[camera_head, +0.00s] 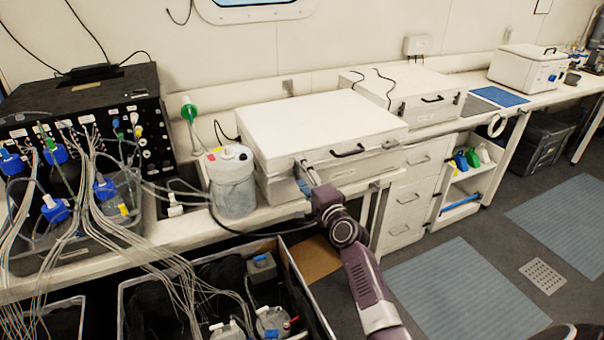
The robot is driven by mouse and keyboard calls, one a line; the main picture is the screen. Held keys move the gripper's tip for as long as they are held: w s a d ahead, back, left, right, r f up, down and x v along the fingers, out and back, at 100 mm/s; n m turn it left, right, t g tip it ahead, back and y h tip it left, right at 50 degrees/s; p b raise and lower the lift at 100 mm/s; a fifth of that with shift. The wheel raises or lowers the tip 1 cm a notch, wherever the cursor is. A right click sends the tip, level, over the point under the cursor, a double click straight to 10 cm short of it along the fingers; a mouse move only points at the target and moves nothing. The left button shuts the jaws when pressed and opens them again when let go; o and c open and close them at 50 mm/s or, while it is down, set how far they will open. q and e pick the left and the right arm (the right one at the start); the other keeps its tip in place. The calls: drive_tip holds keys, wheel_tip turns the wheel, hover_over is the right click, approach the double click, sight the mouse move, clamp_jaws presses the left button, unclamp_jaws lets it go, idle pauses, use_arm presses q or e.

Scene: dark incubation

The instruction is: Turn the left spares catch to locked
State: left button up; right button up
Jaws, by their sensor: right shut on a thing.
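A white spares case (322,125) with a flat lid and a dark front handle (347,152) sits on the bench, its lid down. My right gripper (303,170) reaches up to the case's front face, left of the handle, where the left catch sits. It is shut on that catch. The fingers cover the catch, so its position, locked or unlocked, cannot be read. A small catch (390,144) shows on the front right of the case. My left gripper is not in view.
A grey-white canister (233,182) stands close left of the case. A black rack (90,110) with tubing and blue-capped bottles is farther left. An open bin (292,270) with bottles sits below. Another white case (410,90) is behind right. The floor at right is mostly clear.

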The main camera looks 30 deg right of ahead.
drive_tip(key=shift+m, duration=0.4)
drive_tip(key=o, duration=1.2)
drive_tip(key=shift+c, duration=0.2)
drive_tip(key=s, duration=1.2)
drive_tip(key=shift+a, duration=0.3)
drive_tip(key=shift+f, duration=0.1)
